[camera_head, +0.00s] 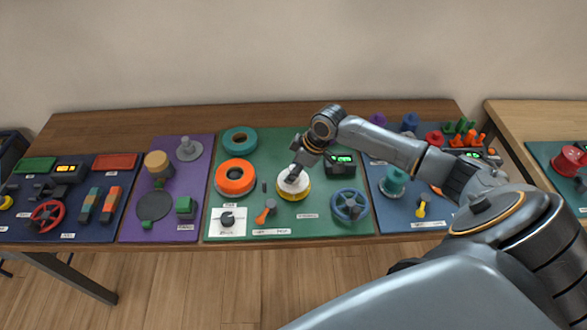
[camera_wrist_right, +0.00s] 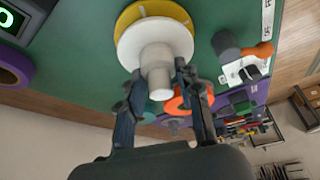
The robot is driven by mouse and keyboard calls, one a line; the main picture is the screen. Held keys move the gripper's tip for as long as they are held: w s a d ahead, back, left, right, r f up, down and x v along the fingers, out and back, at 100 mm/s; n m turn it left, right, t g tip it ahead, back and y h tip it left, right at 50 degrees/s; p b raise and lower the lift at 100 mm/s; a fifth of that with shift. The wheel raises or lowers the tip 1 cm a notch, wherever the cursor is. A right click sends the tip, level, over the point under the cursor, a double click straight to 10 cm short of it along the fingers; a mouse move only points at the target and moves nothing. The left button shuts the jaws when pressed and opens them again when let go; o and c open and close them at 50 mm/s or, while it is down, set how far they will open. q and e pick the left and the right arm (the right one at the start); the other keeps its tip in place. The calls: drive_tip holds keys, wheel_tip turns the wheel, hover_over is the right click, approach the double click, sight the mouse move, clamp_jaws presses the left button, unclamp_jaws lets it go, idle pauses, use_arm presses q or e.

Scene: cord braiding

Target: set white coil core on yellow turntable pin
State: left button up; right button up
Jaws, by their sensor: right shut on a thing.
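The white coil core (camera_wrist_right: 157,80) has a wide round flange and a narrower hub, and it lies over the yellow turntable (camera_wrist_right: 134,16). In the head view the white core (camera_head: 291,184) covers most of the yellow turntable (camera_head: 294,197), whose rim shows around it. My right gripper (camera_wrist_right: 165,88) is shut on the core's hub, with a finger on each side. In the head view my right gripper (camera_head: 292,177) reaches down onto the core from above. The turntable pin is hidden by the core, and I cannot tell whether the core is fully seated. My left gripper is not in view.
Orange (camera_head: 235,176) and teal (camera_head: 240,140) rings lie left of the turntable on the green board (camera_head: 330,226). A blue handwheel (camera_head: 350,205) stands to the right, an orange-handled lever (camera_head: 266,211) in front.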

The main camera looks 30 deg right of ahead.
drive_tip(key=shift+f, duration=0.2)
drive_tip(key=shift+f+b, duration=0.4)
drive_tip(key=shift+f, duration=0.25)
drive_tip(key=o, duration=1.1)
drive_tip(key=shift+r, duration=0.1)
wheel_tip(320, 180, up, 8)
drive_tip(key=p, duration=0.8)
